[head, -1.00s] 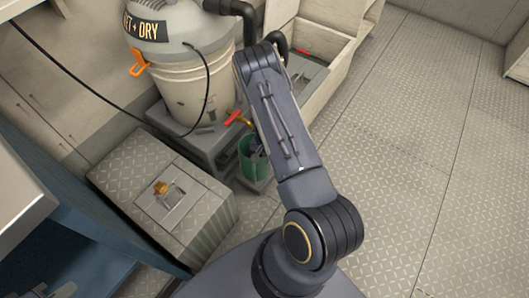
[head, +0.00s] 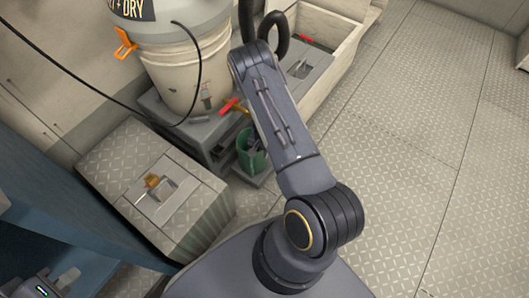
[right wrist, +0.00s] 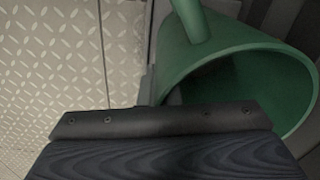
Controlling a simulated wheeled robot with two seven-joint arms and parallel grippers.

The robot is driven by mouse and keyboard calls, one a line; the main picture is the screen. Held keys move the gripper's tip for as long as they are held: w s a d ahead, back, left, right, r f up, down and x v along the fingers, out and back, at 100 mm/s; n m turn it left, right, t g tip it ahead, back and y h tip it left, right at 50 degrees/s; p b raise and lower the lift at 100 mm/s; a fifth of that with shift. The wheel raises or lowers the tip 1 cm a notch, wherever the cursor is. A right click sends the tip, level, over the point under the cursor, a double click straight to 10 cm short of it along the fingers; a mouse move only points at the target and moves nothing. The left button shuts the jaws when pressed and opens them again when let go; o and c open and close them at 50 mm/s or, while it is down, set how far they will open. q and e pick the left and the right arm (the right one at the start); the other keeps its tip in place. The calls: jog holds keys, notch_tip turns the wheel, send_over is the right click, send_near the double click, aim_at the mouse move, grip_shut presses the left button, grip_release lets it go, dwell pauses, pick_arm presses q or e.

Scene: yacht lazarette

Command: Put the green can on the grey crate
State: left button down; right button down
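The green can (head: 261,160) stands low beside a grey crate-like stand (head: 175,129) in the head view, partly hidden by my right arm. In the right wrist view the can (right wrist: 240,65) is large and close, with its open mouth and a green tube-like part showing. My right gripper (head: 248,140) is at the can's mouth. A dark gripper part (right wrist: 165,122) crosses the wrist view in front of the can; whether it grips the rim cannot be told. My left gripper (head: 58,285) shows at the lower left corner, cut off, its opening unclear.
A white bucket vacuum (head: 190,75) stands on the grey stand, near red-handled items (head: 232,105). A diamond-plate box (head: 195,225) with a brass fitting (head: 152,181) is at left. An open bin (head: 330,50) is behind. The floor at right is clear.

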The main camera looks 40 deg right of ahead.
jog(key=shift+f, duration=0.15)
jog(key=c, duration=1.6)
grip_release()
jog(key=shift+c, duration=0.2)
notch_tip(320, 180, up, 8)
jog(key=p, duration=0.3)
